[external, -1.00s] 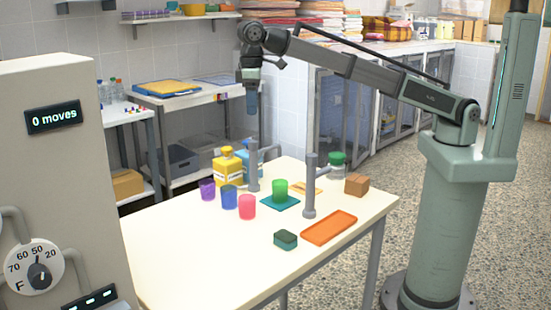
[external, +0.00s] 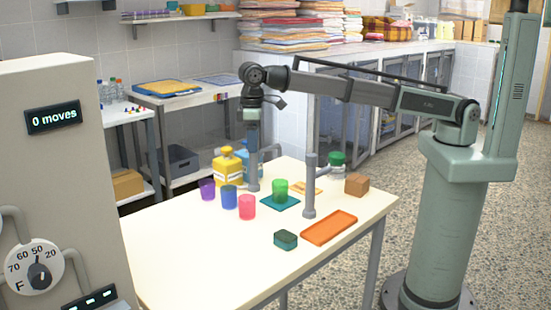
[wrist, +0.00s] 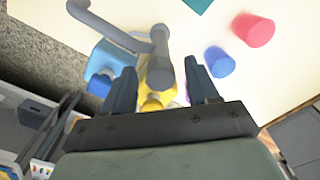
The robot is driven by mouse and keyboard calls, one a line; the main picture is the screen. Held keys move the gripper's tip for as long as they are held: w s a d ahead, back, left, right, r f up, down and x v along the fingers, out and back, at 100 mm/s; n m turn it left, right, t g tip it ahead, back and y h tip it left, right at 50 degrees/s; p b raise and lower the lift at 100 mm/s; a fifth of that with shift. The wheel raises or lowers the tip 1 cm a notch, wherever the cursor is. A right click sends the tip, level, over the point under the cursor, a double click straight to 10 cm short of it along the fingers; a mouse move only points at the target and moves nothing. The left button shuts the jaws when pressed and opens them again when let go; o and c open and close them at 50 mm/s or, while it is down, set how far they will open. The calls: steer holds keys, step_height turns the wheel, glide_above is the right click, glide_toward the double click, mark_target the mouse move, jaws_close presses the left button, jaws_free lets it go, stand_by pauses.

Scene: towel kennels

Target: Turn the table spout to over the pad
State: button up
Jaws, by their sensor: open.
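The table spout (wrist: 157,45) is a grey post with a bent side arm. In the wrist view its arm points up and left, over the blue bottle's side and away from the pad. The post (external: 253,178) also shows in the external view. The teal pad (external: 268,202) lies to its right with a green cup (external: 280,190) on it; a corner of the pad (wrist: 198,4) shows in the wrist view. My gripper (wrist: 159,68) is open and points down at the post's top, with a finger on either side in view; contact cannot be told. In the external view my gripper (external: 253,150) hides the post's top.
A yellow bottle (external: 227,168) and blue bottle (wrist: 103,62) stand close by the post. Purple (external: 208,190), blue (external: 229,197) and pink (external: 247,207) cups stand in front. A second grey post (external: 309,190), orange tray (external: 328,228) and brown block (external: 357,184) are further right.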

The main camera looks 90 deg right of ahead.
jaws_close()
stand_by(0.5)
